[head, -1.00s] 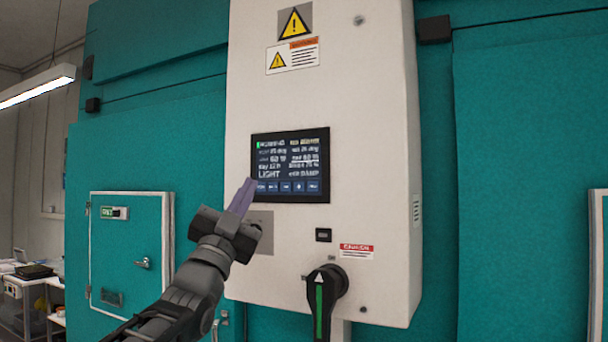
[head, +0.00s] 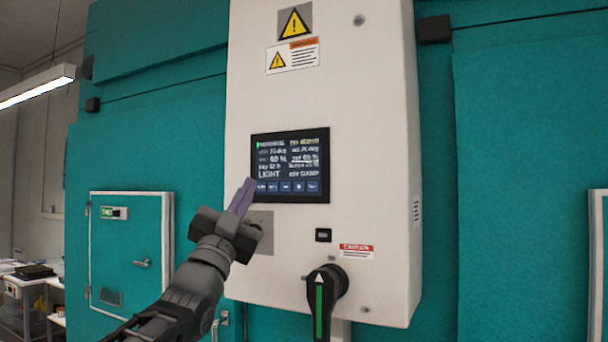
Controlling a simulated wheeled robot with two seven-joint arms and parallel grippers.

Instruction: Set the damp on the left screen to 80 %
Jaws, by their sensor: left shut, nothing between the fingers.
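The screen (head: 290,165) is a dark panel on the front of a white control box. It shows rows of white text, with "LIGHT" and what looks like 60 % or 69 % readable, and a row of blue buttons (head: 298,187) along its bottom. A line under the right-hand text seems to mark one row. My left gripper (head: 246,185) is shut and empty, its purple fingertips at the lower left corner of the screen, by the leftmost button. I cannot tell whether they touch it. My right gripper is not in view.
The white control box (head: 365,120) stands out from teal chamber walls (head: 520,180). Below the screen are a small black switch (head: 323,235) and a large black rotary handle (head: 326,290) with a green stripe. A teal door (head: 125,245) is at left.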

